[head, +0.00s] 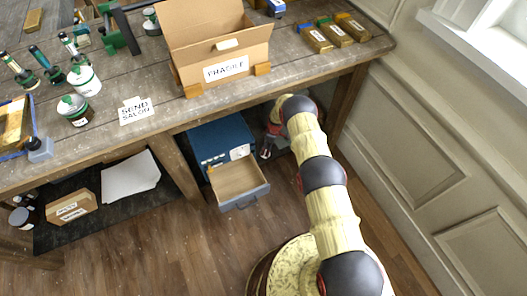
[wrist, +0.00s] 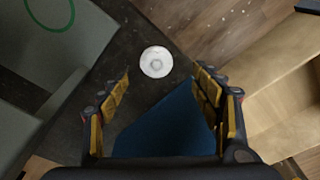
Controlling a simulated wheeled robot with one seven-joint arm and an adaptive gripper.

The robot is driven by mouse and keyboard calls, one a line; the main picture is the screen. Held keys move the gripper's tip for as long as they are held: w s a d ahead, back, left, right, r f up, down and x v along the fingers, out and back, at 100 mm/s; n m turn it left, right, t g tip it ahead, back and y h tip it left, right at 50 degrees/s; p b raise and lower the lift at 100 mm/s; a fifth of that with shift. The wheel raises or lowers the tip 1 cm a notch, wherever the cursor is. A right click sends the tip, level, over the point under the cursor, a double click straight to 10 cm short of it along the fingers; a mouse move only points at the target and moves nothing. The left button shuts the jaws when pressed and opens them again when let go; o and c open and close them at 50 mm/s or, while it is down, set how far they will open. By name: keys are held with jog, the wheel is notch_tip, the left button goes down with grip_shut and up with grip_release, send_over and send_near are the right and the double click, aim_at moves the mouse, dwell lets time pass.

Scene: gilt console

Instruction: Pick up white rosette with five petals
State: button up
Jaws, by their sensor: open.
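A small white round piece (wrist: 156,62), which looks like the rosette, lies on a dark surface in the wrist view; its petals are too small to count. My gripper (wrist: 162,76) is open and empty, with its yellow-padded fingers spread to the left and right. The white piece shows just beyond the fingertips, between them and slightly left of centre, apart from both. In the head view my gripper (head: 267,146) reaches under the table beside the blue cabinet. I cannot see the white piece in the head view.
The blue cabinet (head: 222,140) stands under the table with its drawer (head: 240,184) pulled open; its blue surface also shows in the wrist view (wrist: 168,125). A grey object with a green ring (wrist: 55,35) is at upper left. The wooden tabletop (head: 150,75) overhangs my arm.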

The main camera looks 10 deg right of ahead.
jog(key=f+b, duration=0.1)
jog(key=f, duration=0.1)
jog(key=w+f+b, duration=0.1)
jog(key=f, duration=0.1)
jog(key=a+f+b, duration=0.1)
jog(key=f+b, duration=0.1)
jog(key=f, duration=0.1)
jog(key=shift+w, duration=0.2)
jog(key=c, duration=1.1)
jog(key=shift+c, duration=0.7)
